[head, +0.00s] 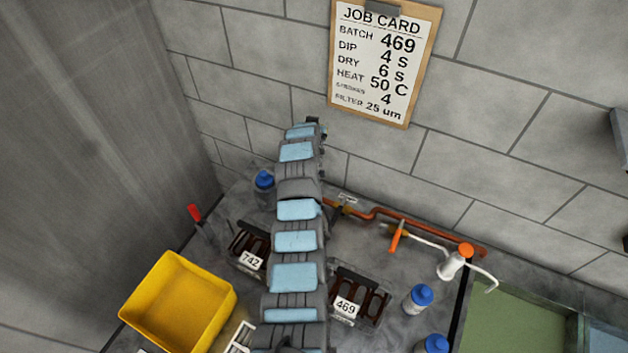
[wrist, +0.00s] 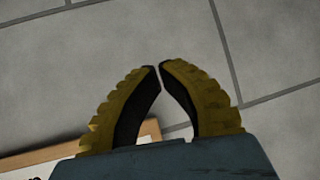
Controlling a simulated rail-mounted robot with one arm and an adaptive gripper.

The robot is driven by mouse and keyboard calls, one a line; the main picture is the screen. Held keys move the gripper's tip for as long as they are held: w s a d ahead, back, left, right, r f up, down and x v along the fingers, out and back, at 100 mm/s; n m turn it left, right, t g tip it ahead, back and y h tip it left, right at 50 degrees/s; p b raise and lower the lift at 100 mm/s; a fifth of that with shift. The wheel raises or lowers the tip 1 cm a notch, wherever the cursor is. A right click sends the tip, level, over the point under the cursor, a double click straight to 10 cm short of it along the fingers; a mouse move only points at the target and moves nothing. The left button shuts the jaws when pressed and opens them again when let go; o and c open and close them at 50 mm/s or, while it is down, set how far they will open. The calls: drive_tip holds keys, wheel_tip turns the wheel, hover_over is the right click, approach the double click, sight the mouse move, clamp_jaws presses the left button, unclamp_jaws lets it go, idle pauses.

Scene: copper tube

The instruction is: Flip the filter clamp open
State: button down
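A copper pipe (head: 430,229) runs along the foot of the wall. An orange lever (head: 397,237) sits at its middle, and a white fitting with an orange top (head: 457,261) is near its right end. I cannot tell which of these is the filter clamp, or whether it is open or shut. My gripper (wrist: 159,68) shows in the wrist view with yellow-backed, black-faced fingers. Its tips are almost together with nothing between them. It faces the block wall, away from the pipe. In the head view the gripper itself is hidden beyond the end of my arm.
Tray 742 (head: 250,245) and tray 469 (head: 350,300) flank my arm. A yellow bin (head: 180,300) stands at the left. Blue-capped bottles (head: 419,298) stand on the bench. The job card (head: 384,60) hangs on the wall; its board edge (wrist: 40,158) shows in the wrist view.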

drive_tip(key=s+f+m+g+b, duration=0.1)
drive_tip(key=s+m+g+b, duration=0.1)
drive_tip(key=s+g+b, duration=0.4)
drive_tip(key=shift+s+m+g, duration=0.4)
drive_tip(key=shift+s+g, duration=0.2)
drive_tip(key=shift+s, duration=0.5)
drive_tip(key=shift+f, duration=0.2)
wheel_tip(320, 180, down, 9)
drive_tip(key=b, duration=0.3)
drive_tip(key=shift+s+a+b, duration=0.2)
drive_tip(key=shift+s+b, duration=0.1)
drive_tip(key=shift+d+f, duration=0.1)
drive_tip(key=shift+d, duration=0.05)
idle(0.4)
